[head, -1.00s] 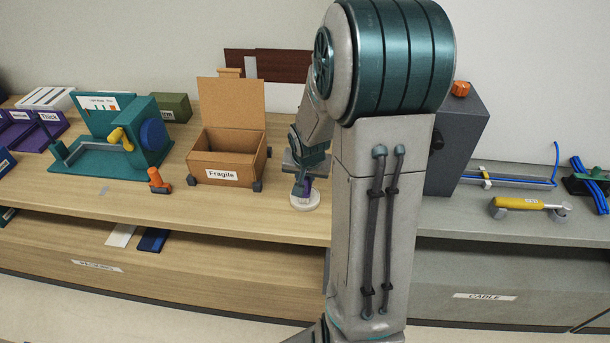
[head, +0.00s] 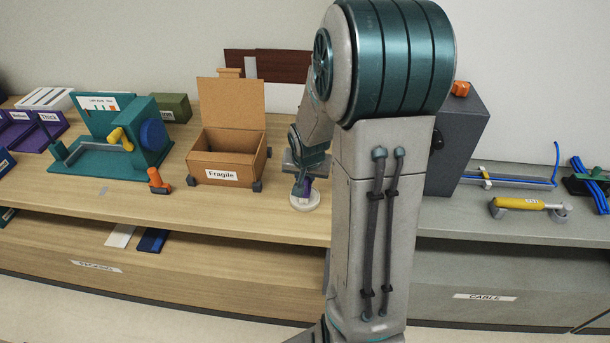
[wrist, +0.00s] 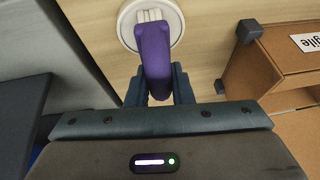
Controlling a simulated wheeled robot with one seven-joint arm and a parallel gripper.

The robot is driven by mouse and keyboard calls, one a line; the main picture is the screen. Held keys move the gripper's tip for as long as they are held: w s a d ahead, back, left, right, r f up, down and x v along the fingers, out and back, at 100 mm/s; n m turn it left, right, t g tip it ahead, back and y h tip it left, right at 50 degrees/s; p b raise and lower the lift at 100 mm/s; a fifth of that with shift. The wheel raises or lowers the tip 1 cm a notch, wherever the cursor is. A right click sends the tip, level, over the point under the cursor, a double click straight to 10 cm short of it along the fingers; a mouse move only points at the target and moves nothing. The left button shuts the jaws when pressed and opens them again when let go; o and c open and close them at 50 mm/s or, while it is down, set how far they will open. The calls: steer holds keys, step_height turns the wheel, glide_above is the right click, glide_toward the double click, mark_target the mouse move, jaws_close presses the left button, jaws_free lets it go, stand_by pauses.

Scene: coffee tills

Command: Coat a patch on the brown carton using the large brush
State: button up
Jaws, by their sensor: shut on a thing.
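The brown carton (head: 212,168) stands open on the wooden counter, its lid up and a "Fragile" label on its front. It also shows at the right of the wrist view (wrist: 265,62). My gripper (head: 301,186) is to the right of the carton, over a round white dish (head: 304,203). In the wrist view my gripper (wrist: 160,90) is shut on a purple handle (wrist: 153,58), which I take for the large brush. The handle's far end meets pale bristle-like strips at the white dish (wrist: 178,22). Whether they touch the dish's inside I cannot tell.
An orange piece (head: 158,181) lies left of the carton. A teal fixture (head: 95,160) with a yellow handle stands further left. A dark grey box (head: 458,140) stands right of my arm. The counter's front strip is mostly clear.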

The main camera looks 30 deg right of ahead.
steer(key=shift+r+p, duration=2.6)
steer(key=shift+r, duration=0.9)
steer(key=shift+s+f, duration=0.1)
